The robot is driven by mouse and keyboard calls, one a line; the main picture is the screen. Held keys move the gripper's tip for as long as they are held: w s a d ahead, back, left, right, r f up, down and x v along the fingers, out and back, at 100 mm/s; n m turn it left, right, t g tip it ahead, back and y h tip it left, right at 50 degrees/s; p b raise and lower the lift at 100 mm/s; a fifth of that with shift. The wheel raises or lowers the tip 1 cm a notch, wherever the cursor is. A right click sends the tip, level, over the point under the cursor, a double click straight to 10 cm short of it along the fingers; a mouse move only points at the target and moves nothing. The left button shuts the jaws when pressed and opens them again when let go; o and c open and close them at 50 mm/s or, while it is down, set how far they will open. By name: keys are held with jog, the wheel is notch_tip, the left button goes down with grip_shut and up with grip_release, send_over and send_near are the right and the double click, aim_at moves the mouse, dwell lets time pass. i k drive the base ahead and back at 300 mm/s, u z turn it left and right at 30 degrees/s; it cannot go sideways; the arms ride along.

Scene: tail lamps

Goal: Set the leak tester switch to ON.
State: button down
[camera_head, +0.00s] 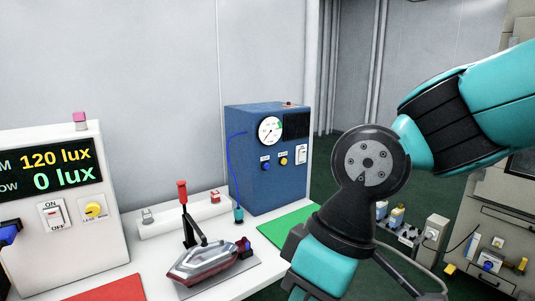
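The leak tester appears to be the blue box (262,190) with a round dial gauge (270,130), standing at the back right of the white bench. A small white switch (301,154) is on the right of its front face, beside a yellow knob and a blue knob. The switch is too small for me to tell its position. My arm crosses the right side of the view, apart from the box in the picture. Its lower end runs to the bottom edge, and my gripper's fingers do not show.
A white light meter (112,222) reading 120 lux and 0 lux stands at the left, with its own ON/OFF switch (54,214). A tail lamp (205,258) sits under a red-handled clamp (182,192). A blue hose hangs beside the box. A green mat (285,226) lies before it.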

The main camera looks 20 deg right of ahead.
aim_at(302, 153)
jog(key=z, duration=0.2)
jog(key=i, duration=0.9)
jog(key=z, duration=0.6)
